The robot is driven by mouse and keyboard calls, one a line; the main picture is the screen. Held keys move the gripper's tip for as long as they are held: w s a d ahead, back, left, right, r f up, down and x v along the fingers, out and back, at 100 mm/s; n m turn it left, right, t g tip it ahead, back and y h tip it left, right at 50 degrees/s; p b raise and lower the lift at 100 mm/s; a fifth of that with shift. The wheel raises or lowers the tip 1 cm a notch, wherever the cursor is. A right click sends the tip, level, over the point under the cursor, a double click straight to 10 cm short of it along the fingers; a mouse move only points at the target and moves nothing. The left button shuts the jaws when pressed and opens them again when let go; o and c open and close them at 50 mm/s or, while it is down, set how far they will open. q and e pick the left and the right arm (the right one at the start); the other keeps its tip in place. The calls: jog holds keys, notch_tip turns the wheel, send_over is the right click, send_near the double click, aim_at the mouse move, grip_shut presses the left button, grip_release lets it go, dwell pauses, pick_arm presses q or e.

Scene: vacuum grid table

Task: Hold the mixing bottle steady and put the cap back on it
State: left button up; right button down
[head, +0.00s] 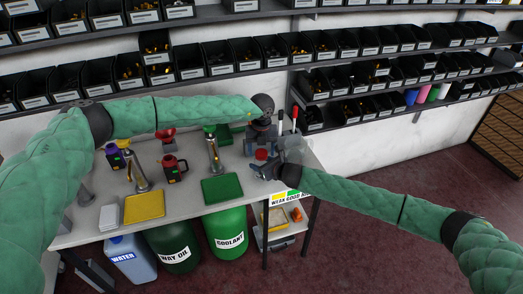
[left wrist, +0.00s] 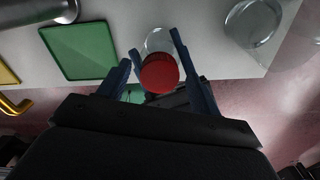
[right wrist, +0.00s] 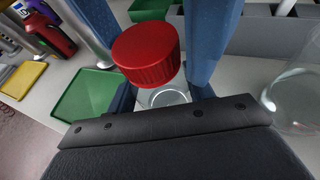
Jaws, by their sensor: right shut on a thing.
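The red cap (head: 261,155) is at the right end of the table. It also shows in the left wrist view (left wrist: 160,72) and the right wrist view (right wrist: 147,55), at the neck of the clear mixing bottle (right wrist: 163,98). I cannot tell whether it is seated or only above it. My right gripper (head: 262,171) comes in from the side and is shut on the bottle, one finger on each side. My left gripper (left wrist: 154,52) points down from above, fingers apart on either side of the cap. The arms and cap hide most of the bottle in the head view.
A larger clear vessel (head: 295,150) stands close on the right of the bottle. A green tray (head: 222,188), yellow tray (head: 144,207) and red bottle (head: 173,167) are to the left. The table's front edge is close. Shelves of bins (head: 270,50) line the wall.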

pick_arm(q)
jog(key=shift+r, duration=2.3)
jog(key=shift+d, duration=0.1)
jog(key=shift+s+d+r, duration=0.1)
jog(key=shift+d+r, duration=0.05)
jog(key=shift+d, duration=0.05)
jog(key=shift+s+d+r+n, duration=0.1)
jog(key=shift+d+r+n, duration=0.2)
jog(key=shift+r+n, duration=0.25)
jog(key=shift+a+r+n, duration=0.15)
jog(key=shift+r+n, duration=0.4)
jog(key=shift+w+a+r+n, duration=0.2)
jog(key=shift+a+r+n, duration=0.25)
jog(key=shift+n, duration=0.05)
jog(key=shift+f, duration=0.15)
